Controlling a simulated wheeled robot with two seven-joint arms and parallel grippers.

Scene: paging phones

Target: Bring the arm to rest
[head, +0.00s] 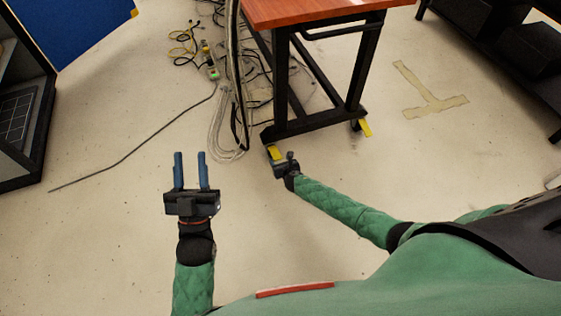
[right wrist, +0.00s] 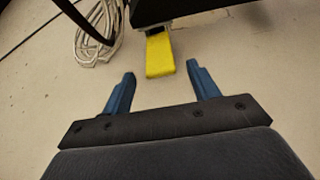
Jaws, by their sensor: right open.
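My left gripper (head: 190,158) is on the left of the head view, its two blue fingers apart with nothing between them, over bare floor. My right arm stretches leftward across the lower right of the head view. My right gripper (head: 280,156) is at its end, seen small and mostly from behind, near the table's foot. In the right wrist view its blue fingers are spread (right wrist: 161,70). Beyond their tips lies a yellow foot piece (right wrist: 160,55); nothing is held. I cannot tell how far the fingertips are from it.
A wooden-topped table (head: 310,10) with black legs stands ahead of my right gripper. Tangled cables (head: 228,120) lie left of it. A dark cabinet (head: 25,120) stands at the left edge and black shelving (head: 500,40) at the upper right. The floor (head: 110,230) at lower left is clear.

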